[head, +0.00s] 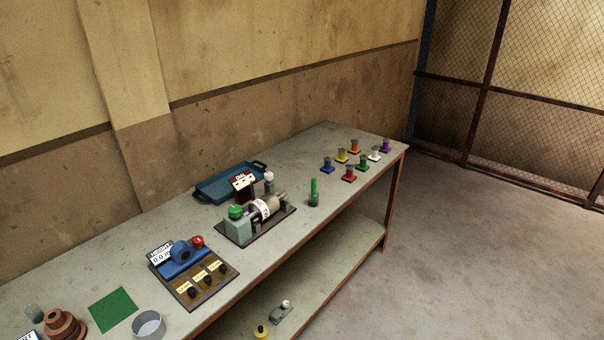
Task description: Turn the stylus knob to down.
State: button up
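My gripper is not in view. On the workbench (293,158) stands a machine with a dark base, a pale grey-green box (237,229), a green knob (235,211) on top, a pale cylinder (262,209) and a white ball-topped part (269,176). To its left lies a control unit with a blue dial (180,251), a red knob (197,241) and a white display (161,254). Its brown front panel (186,288) carries three black knobs under small labels. I cannot tell which of these knobs is the stylus knob, or its setting; the labels are too small to read.
A blue tray (212,191) lies behind the machine. A green cylinder (314,192) stands right of it. Several coloured spools stand at the far right end. A green mat (113,310), grey cup (149,325) and brown stepped piece (64,325) are front left. Right floor is clear.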

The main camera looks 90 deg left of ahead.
aim_at(269, 176)
jog(key=u, duration=0.05)
jog(key=i, duration=0.4)
jog(key=z, duration=5.5)
jog(key=i, duration=0.05)
jog(key=z, duration=3.2)
jog(key=i, duration=0.95)
jog(key=z, duration=0.05)
